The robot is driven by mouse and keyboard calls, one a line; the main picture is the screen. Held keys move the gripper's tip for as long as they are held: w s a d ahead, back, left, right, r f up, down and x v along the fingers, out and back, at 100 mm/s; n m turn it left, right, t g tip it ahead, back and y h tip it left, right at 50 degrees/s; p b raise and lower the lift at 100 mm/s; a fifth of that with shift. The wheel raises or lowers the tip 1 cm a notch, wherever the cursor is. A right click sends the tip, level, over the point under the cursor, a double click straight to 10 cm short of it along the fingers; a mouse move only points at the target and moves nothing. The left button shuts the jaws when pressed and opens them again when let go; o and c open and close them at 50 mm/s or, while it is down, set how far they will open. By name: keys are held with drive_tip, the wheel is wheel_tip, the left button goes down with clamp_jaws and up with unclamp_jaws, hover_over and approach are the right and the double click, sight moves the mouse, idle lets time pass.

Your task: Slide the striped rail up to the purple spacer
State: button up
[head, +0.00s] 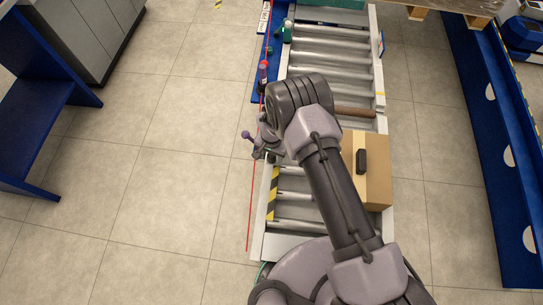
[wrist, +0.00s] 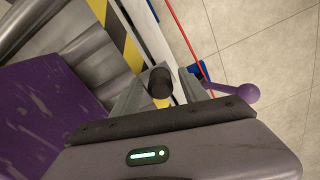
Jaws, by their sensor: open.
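The striped rail (head: 272,190), yellow and black, runs along the left side of the roller conveyor in the head view. It also shows at the top of the wrist view (wrist: 122,38). A flat, scuffed purple piece, which looks like the purple spacer (wrist: 40,112), lies left of the rail over the rollers in the wrist view; my arm seems to hide it in the head view. A dark round knob (wrist: 160,80) stands by the rail, between my fingers. My gripper (wrist: 160,95) is open around the knob; I cannot tell whether the fingers touch it.
A purple ball-ended lever (wrist: 240,93) sticks out beside my right finger, outside the conveyor edge. A cardboard box (head: 378,178) with a black object on it (head: 361,161) sits on the conveyor's right side. A red line (head: 249,205) runs along the floor at left, with clear tiles beyond.

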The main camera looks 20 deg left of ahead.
clamp_jaws()
idle(1.3)
